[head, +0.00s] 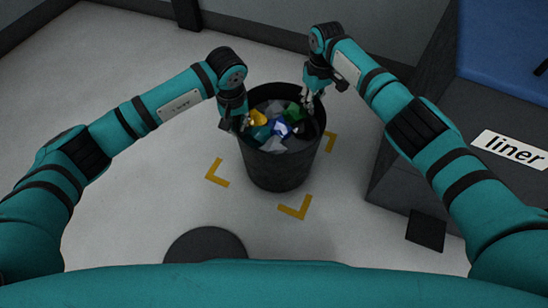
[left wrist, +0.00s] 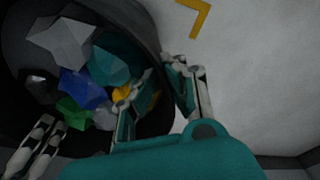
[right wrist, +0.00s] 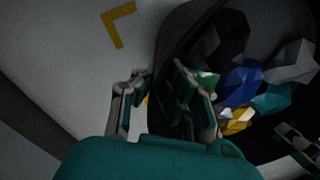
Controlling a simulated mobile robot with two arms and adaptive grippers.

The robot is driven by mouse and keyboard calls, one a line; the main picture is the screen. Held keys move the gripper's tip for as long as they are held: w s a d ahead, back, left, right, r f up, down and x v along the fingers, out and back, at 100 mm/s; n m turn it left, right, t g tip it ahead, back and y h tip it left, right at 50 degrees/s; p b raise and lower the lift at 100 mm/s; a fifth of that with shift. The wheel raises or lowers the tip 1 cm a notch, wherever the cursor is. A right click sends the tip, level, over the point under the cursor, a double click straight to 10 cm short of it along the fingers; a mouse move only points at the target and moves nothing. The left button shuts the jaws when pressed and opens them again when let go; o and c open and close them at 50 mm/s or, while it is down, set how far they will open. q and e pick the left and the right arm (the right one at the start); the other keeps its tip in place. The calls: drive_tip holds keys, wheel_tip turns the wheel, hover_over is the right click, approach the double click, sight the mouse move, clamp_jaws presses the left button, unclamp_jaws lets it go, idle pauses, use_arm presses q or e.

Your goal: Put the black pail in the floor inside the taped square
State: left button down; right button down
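The black pail (head: 278,172) stands upright and looks to be within the yellow taped corners (head: 295,208); its base shows no clear gap to the floor. Crumpled coloured pieces (head: 279,128) fill it. My left gripper (head: 240,123) is at the pail's left rim, and my right gripper (head: 310,103) is at its right rim. In the left wrist view the spread fingers (left wrist: 153,92) straddle the pail wall (left wrist: 145,35). In the right wrist view the fingers (right wrist: 159,80) are also apart around the wall (right wrist: 178,35), with floor showing beside it. The tape's far corner is hidden.
A dark box (head: 400,188) labelled "liner" (head: 510,149) stands at the right, with a blue surface (head: 505,50) behind. A small dark square (head: 426,231) is near its foot. Floor left of the pail is clear. A grey wall (head: 285,20) is behind.

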use_arm(q)
drive_tip(key=shift+a+f, duration=0.15)
drive_tip(key=shift+f, duration=0.4)
use_arm(e)
drive_tip(key=shift+w+d+f, duration=0.15)
drive_tip(key=shift+d+f, duration=0.05)
drive_tip(key=shift+f, duration=0.25)
use_arm(q)
drive_tip(key=c, duration=1.6)
unclamp_jaws()
drive_tip(key=shift+r, duration=0.2)
use_arm(e)
drive_tip(key=c, duration=1.6)
unclamp_jaws()
drive_tip(key=shift+r, duration=0.15)
use_arm(q)
drive_tip(key=shift+o, duration=0.6)
use_arm(e)
drive_tip(key=shift+o, duration=0.6)
drive_tip(key=shift+a, duration=0.15)
use_arm(q)
drive_tip(key=shift+r, duration=0.1)
